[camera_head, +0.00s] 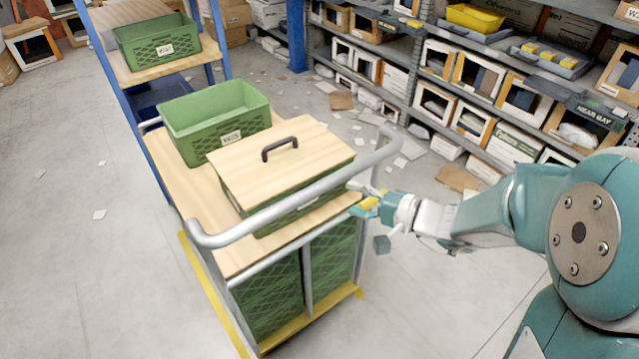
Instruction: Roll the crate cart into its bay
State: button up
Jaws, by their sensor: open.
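The crate cart (295,247) stands upright on the floor at the centre, with a grey tubular push handle (300,205) across its near end. On its wooden top sit an open green crate (215,120) and a crate covered by a wooden lid (310,160) with a dark handle. More green crates (268,295) show on its lower level. My gripper (362,205) is open at the cart's right near corner, close to the handle. I cannot tell whether it touches the handle or the cart. Yellow strips (212,295) show along the cart's bottom edges.
A blue-framed rack (122,100) with a green crate (157,42) stands just behind the cart. Papers and cardboard (457,178) litter the floor there. The left floor is mostly clear.

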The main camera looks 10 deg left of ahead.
aim_at(325, 191)
jog(key=x, duration=0.8)
jog(key=shift+a+f, duration=0.1)
jog(key=shift+a, duration=0.2)
jog(key=shift+d, duration=0.1)
grip_shut()
